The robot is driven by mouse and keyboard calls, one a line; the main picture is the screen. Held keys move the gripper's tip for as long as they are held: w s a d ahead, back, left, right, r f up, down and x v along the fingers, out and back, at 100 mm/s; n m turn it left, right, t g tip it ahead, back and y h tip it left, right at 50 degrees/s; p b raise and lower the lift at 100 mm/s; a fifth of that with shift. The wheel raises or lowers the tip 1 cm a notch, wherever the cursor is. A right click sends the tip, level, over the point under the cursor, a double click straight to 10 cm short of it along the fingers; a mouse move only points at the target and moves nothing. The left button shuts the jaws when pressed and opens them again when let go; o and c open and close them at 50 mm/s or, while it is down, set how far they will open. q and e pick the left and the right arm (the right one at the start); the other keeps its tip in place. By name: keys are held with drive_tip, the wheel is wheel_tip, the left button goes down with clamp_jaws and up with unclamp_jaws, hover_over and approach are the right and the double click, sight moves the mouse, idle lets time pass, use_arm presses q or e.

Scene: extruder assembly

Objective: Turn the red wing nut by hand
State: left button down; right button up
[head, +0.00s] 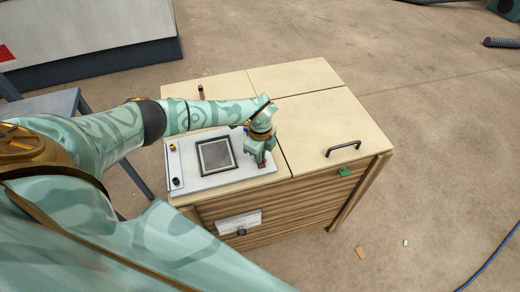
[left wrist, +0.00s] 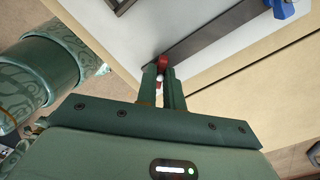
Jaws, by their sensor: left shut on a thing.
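The red wing nut (left wrist: 162,62) shows in the left wrist view between the fingertips of my left gripper (left wrist: 161,77). My left gripper is shut on it, and the fingers hide part of it. A small pale piece shows below it between the fingers. In the head view my left gripper (head: 262,157) points down at the right edge of the white plate (head: 190,183), and a little red (head: 263,165) shows at its tips. The plate lies flat on the wooden cabinet and has a dark square frame (head: 216,156) in its middle. My right gripper is not in view.
The wooden cabinet (head: 325,112) has a clear right half with a black handle (head: 343,148). A green piece (head: 344,171) is near its front edge. A blue knob (left wrist: 283,8) stands near the wing nut. A yellow knob (head: 172,147) and a black knob (head: 175,181) are at the plate's left.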

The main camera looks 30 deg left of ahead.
use_arm(q)
drive_tip(key=c, duration=1.6)
unclamp_jaws()
drive_tip(key=shift+r+p, duration=1.05)
drive_tip(key=shift+r, duration=0.05)
drive_tip(key=shift+f, duration=0.1)
